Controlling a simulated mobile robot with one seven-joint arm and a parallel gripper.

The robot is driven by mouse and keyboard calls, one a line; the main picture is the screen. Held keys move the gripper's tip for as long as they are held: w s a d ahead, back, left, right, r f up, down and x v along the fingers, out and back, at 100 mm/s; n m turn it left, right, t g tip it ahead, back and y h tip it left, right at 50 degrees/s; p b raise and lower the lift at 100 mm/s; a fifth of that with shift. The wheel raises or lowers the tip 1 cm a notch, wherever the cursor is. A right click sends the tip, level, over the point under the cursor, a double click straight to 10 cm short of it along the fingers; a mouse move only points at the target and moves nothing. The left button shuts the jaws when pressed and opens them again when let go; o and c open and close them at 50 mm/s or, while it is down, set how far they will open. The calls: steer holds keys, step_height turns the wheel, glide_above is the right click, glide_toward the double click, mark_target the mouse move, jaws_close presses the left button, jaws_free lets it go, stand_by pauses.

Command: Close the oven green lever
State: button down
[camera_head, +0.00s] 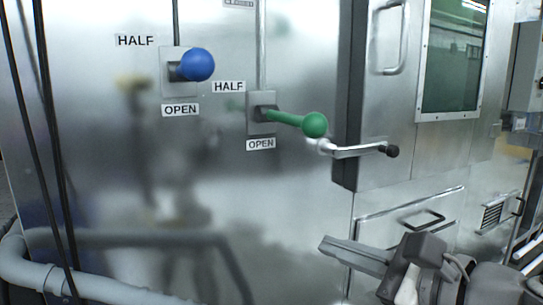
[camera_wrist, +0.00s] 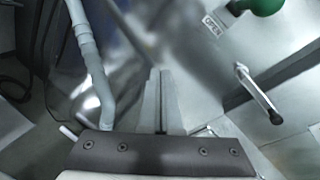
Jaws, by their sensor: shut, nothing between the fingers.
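The green lever (camera_head: 290,121) sticks out from a plate on the steel oven front, ending in a round green knob. It slopes slightly down to the right, and the label below its plate reads OPEN, with HALF above. In the wrist view the green knob (camera_wrist: 262,6) shows at the top right edge, partly cut off. My gripper (camera_head: 324,243) is shut and empty, below the lever and slightly to its right, apart from it. In the wrist view my gripper's fingers (camera_wrist: 160,75) lie together, pointing up the picture.
A blue-knobbed lever (camera_head: 197,65) sits to the upper left of the green one. A metal door handle with a black tip (camera_head: 391,151) juts out just right of the green knob. A grey pipe (camera_head: 70,285) runs low at the left. Steel below the lever is clear.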

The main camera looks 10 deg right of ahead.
steer(key=d+r+m+t+h, duration=0.1)
steer(key=d+r+m+t, duration=0.2)
steer(key=d+r+m, duration=0.2)
steer(key=shift+d+r+m+t+h+p, duration=0.4)
steer(key=shift+r+m, duration=0.25)
steer(key=shift+m, duration=0.25)
steer(key=shift+s, duration=0.1)
steer(key=w+a+r+b, duration=0.2)
steer(key=w+a+r, duration=0.2)
steer(key=w, duration=0.5)
steer(key=shift+w+r, duration=0.4)
steer(key=shift+r, duration=0.1)
